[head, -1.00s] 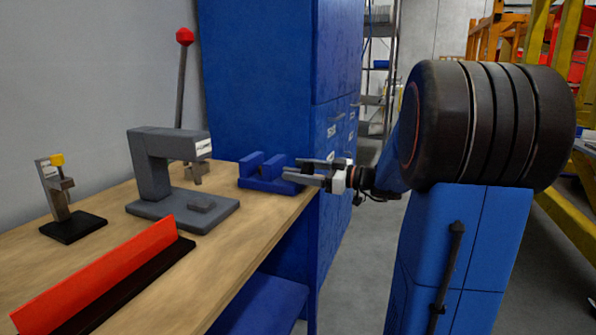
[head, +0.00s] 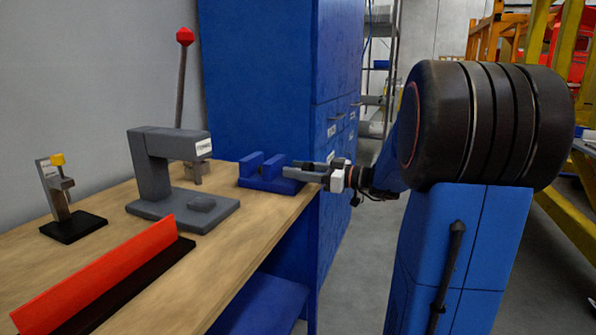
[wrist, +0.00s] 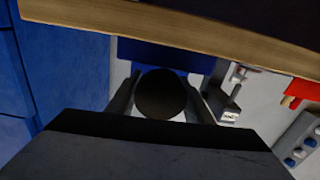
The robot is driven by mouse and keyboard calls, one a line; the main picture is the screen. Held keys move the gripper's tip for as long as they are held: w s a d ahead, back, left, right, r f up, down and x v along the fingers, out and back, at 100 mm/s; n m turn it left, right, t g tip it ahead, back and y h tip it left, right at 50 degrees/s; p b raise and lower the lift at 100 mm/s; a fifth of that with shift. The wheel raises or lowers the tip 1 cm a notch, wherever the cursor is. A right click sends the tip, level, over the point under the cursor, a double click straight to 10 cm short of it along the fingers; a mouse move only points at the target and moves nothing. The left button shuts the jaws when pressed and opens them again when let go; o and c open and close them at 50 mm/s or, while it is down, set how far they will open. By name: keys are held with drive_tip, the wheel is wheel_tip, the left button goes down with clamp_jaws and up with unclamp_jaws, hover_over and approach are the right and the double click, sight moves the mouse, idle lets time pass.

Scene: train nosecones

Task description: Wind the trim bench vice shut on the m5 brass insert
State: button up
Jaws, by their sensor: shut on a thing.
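The blue trim bench vice (head: 262,183) sits on the bench near its right front corner. A gap shows between its two upright jaws in the head view. I cannot make out the m5 brass insert. My gripper (head: 300,172) is at the vice's right end, by the bench edge. In the wrist view, its fingers (wrist: 162,100) stand on either side of a dark round part (wrist: 160,92), which looks like the vice's handle, and are shut on it. Part of the blue vice (wrist: 165,54) shows behind it.
A grey press (head: 152,165) stands left of the vice. A red strip on a black base (head: 110,275) lies along the bench front, with a small black-based stand (head: 72,228) behind. A tall blue cabinet (head: 265,80) rises behind the vice. The bench top (head: 240,245) in front is clear.

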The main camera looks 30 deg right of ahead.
drive_tip(key=m, duration=0.6)
drive_tip(key=shift+d, duration=0.1)
drive_tip(key=shift+m, duration=0.4)
